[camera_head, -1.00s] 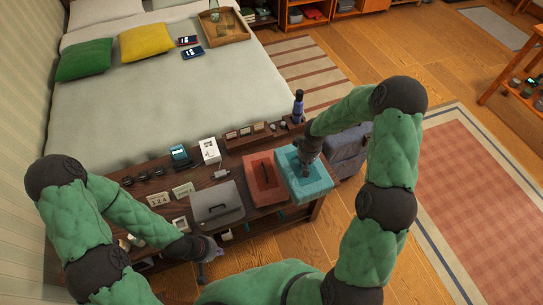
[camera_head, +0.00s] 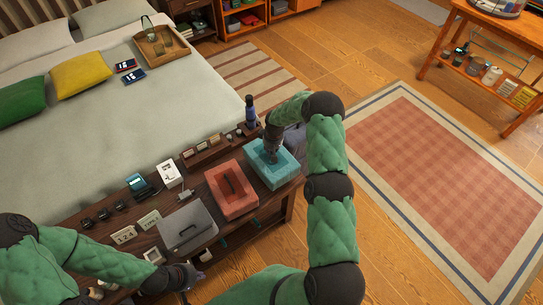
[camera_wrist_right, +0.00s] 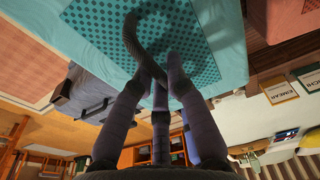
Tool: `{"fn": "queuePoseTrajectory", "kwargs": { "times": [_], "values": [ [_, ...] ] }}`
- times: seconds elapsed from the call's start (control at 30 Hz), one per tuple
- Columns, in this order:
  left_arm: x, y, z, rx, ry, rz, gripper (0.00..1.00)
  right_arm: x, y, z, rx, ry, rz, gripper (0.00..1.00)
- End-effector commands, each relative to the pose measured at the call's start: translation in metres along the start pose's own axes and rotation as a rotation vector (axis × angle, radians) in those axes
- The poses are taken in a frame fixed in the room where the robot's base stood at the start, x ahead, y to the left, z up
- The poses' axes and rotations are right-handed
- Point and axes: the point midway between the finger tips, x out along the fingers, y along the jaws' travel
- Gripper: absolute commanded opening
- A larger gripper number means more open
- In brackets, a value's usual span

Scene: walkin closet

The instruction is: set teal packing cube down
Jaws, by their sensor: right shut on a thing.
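The teal packing cube (camera_head: 287,165) is at the right end of the dark wooden bench, right of the coral packing cube (camera_head: 232,201). I cannot tell whether it touches the bench top or hangs just above it. My right gripper (camera_head: 270,154) is over its top. In the right wrist view the fingers (camera_wrist_right: 157,76) are shut on its dark strap handle, and the teal cube (camera_wrist_right: 225,40) with its dotted mesh panel fills the top. My left gripper (camera_head: 194,277) is low at the bench's front edge, beside the grey case; its finger opening is unclear.
A grey case (camera_head: 187,228) lies left of the coral cube. Small boxes, signs and sunglasses crowd the bench's left part. A dark blue bottle (camera_head: 250,113) stands behind the teal cube. The bed (camera_head: 130,120) lies behind, and open floor lies right.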

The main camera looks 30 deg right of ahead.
Motion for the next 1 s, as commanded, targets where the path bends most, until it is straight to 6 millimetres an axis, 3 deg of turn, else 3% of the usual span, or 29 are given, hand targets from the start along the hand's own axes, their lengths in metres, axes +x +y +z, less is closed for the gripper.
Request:
{"fn": "queuePoseTrajectory", "kwargs": {
  "times": [0.27,0.53,0.93,0.97,1.0],
  "values": [
    [0.003,-0.001,0.000,0.000,0.000,0.000,0.00,0.011,0.007,-0.006,0.000,0.002,0.002,0.00],
    [0.009,-0.003,0.000,0.000,0.000,0.000,0.00,0.042,0.008,-0.004,0.000,0.003,0.000,0.00],
    [0.013,-0.004,-0.001,0.000,0.000,0.000,0.00,0.045,0.008,-0.003,0.000,0.004,0.001,0.00],
    [0.012,-0.004,-0.001,0.000,0.000,0.000,0.00,0.046,0.007,-0.002,0.000,0.001,-0.001,0.21],
    [0.012,-0.004,0.000,0.000,0.000,0.000,0.00,0.046,0.007,-0.002,0.000,0.001,-0.001,0.32]
  ]
}}
